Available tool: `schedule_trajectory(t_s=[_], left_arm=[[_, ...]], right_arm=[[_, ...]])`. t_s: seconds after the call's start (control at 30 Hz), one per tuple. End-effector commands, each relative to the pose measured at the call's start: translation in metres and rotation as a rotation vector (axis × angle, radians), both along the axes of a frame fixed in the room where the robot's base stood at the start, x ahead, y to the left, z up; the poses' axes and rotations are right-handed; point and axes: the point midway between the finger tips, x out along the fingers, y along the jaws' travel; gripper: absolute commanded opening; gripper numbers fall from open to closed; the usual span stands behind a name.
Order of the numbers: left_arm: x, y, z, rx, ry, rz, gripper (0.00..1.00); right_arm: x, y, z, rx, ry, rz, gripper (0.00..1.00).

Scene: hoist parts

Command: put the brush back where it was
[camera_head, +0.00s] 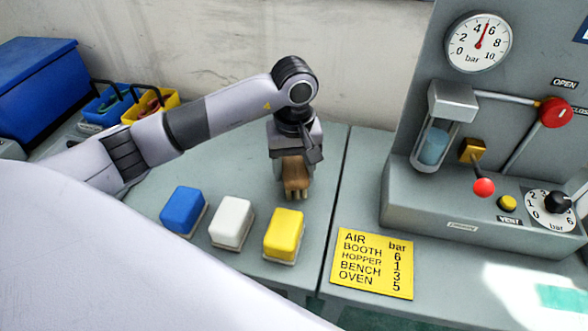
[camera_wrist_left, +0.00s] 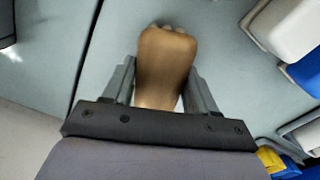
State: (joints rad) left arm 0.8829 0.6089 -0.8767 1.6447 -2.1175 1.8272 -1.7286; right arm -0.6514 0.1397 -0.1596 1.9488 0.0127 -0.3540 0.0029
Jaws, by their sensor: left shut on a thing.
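The brush (camera_head: 296,175) has a brown wooden body with pale tufts at its lower end. It also shows in the left wrist view (camera_wrist_left: 165,60). My left gripper (camera_head: 292,160) is shut on the brush, with one finger on each side of it in the left wrist view (camera_wrist_left: 160,90). The brush points down at the grey bench top, behind the yellow block. I cannot tell whether its tufts touch the bench. My right gripper is not in view.
A blue block (camera_head: 184,210), a white block (camera_head: 232,221) and a yellow block (camera_head: 284,234) stand in a row in front. A yellow sign (camera_head: 372,263) and a gauge panel (camera_head: 410,120) are to the right. Small bins (camera_head: 150,105) stand at the back left.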

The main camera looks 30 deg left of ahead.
Motion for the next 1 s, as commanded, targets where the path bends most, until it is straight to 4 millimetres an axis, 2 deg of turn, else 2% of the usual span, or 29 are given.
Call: schedule_trajectory(t_s=[0.1, 0.47, 0.5, 0.57, 0.87, 1.0], left_arm=[[0.0, 0.0, -0.014, -0.001, 0.001, 0.0, 0.29], [0.0, 0.0, -0.019, 0.0, -0.002, -0.001, 0.29], [0.0, 0.0, -0.017, 0.0, -0.001, -0.001, 0.67], [0.0, 0.0, -0.017, 0.0, -0.001, -0.001, 0.83], [0.0, 0.0, -0.016, 0.0, -0.001, -0.001, 0.83], [0.001, 0.0, -0.009, 0.0, -0.004, -0.001, 0.83]], right_arm=[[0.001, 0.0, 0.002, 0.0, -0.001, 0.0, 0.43], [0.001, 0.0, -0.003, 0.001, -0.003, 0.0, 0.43], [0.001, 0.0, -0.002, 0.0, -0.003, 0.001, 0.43], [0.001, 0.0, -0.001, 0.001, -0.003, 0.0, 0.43], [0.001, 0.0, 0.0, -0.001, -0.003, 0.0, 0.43], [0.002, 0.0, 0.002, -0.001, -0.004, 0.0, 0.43]])
